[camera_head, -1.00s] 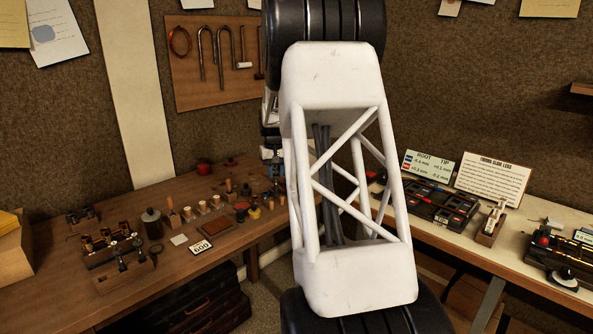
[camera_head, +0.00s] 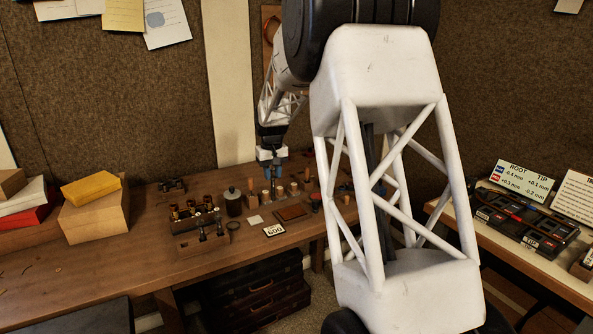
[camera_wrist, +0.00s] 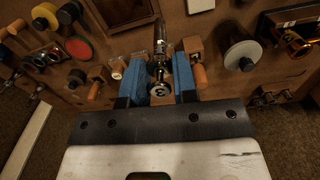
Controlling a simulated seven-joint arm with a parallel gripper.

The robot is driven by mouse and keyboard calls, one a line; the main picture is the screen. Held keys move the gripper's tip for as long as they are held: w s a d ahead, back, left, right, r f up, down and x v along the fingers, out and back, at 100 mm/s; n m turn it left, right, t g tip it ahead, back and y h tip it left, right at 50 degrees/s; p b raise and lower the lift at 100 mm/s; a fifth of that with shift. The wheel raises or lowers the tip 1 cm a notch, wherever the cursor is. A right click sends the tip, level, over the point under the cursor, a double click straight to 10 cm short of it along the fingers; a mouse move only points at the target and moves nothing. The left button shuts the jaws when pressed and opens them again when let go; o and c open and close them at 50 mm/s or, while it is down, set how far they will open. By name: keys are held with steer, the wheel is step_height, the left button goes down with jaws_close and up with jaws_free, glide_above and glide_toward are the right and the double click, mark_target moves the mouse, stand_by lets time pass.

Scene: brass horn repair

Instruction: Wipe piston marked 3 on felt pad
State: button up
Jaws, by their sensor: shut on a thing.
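My gripper (camera_head: 272,176) is over the back of the left wooden bench. In the wrist view its blue fingers (camera_wrist: 160,82) are closed around a metal piston (camera_wrist: 160,91) whose round end facing the camera is marked 3. The piston's far end points toward the brown pad. A brown rectangular pad with a raised edge (camera_head: 292,213), which looks like the felt pad, lies on the bench in front of the gripper. It also shows at the top of the wrist view (camera_wrist: 122,12). I cannot tell whether the piston touches anything below.
A sign reading 600 (camera_head: 274,230) and a pale square (camera_head: 254,219) lie near the pad. A dark lidded jar (camera_head: 233,202) and a wooden block with upright pistons (camera_head: 201,238) stand to the left. Several corks and wooden-handled tools crowd round the gripper. Front-left bench top is clear.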

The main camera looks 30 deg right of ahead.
steer(key=w+a+n, duration=0.1)
steer(key=a, duration=0.6)
stand_by(0.3)
steer(key=shift+f, duration=2.85)
steer(key=shift+f, duration=0.2)
steer(key=shift+d, duration=0.5)
steer(key=shift+a, duration=0.35)
stand_by(0.5)
steer(key=shift+a, duration=0.35)
steer(key=shift+a, duration=0.3)
steer(key=shift+d, duration=0.65)
